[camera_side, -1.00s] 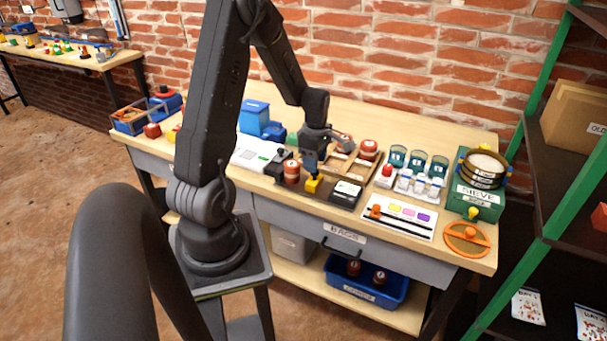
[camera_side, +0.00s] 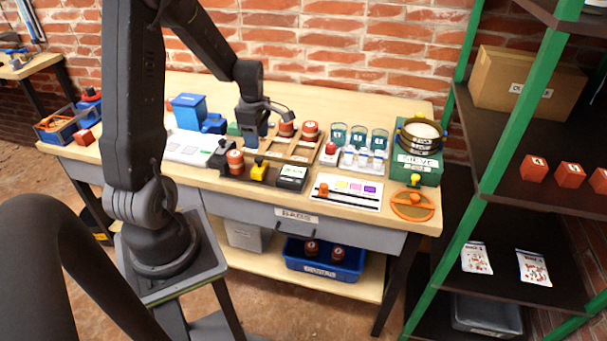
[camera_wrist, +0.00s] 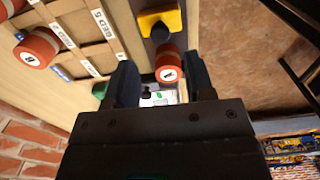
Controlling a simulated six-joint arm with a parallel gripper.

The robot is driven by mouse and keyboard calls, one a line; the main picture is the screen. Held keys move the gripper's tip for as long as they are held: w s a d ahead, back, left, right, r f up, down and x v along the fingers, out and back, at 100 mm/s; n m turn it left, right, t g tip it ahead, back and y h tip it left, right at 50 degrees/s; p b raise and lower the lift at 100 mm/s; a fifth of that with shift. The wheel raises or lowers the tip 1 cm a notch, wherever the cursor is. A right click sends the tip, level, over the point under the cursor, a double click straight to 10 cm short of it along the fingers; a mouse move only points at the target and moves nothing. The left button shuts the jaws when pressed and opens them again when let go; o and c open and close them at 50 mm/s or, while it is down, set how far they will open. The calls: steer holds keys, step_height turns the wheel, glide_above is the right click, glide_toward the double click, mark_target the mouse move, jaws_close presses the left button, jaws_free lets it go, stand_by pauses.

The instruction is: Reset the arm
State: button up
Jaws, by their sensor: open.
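My gripper (camera_side: 252,136) hangs above the workbench (camera_side: 365,100), in front of the wooden rack (camera_side: 272,147) in the side view. In the wrist view my gripper (camera_wrist: 163,72) has its two dark fingers well apart. A red can with a white label (camera_wrist: 170,70) shows beyond the gap between them, not held. It also stands on the bench in the side view (camera_side: 236,162). The exact height of my fingertips over the bench is hard to tell.
Red cans (camera_side: 310,131) stand at the rack. Blue containers (camera_side: 188,109) stand left. A green-framed shelf (camera_side: 470,185) flanks the bench; the bench's back strip is clear.

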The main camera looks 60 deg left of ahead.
steer(key=s+d+r+m+t+y, duration=0.1)
steer(key=d+r+m+t, duration=0.1)
steer(key=d+r+m, duration=0.7)
steer(key=s+d+r+m+t, duration=0.1)
steer(key=d+r+m+t, duration=0.1)
steer(key=d+r+m, duration=0.65)
steer(key=s+d+m+t+h, duration=0.1)
steer(key=s+d+m, duration=0.5)
steer(key=d+m, duration=0.3)
steer(key=shift+s+d+t, duration=0.15)
steer(key=shift+d+t, duration=0.15)
steer(key=shift+d, duration=0.15)
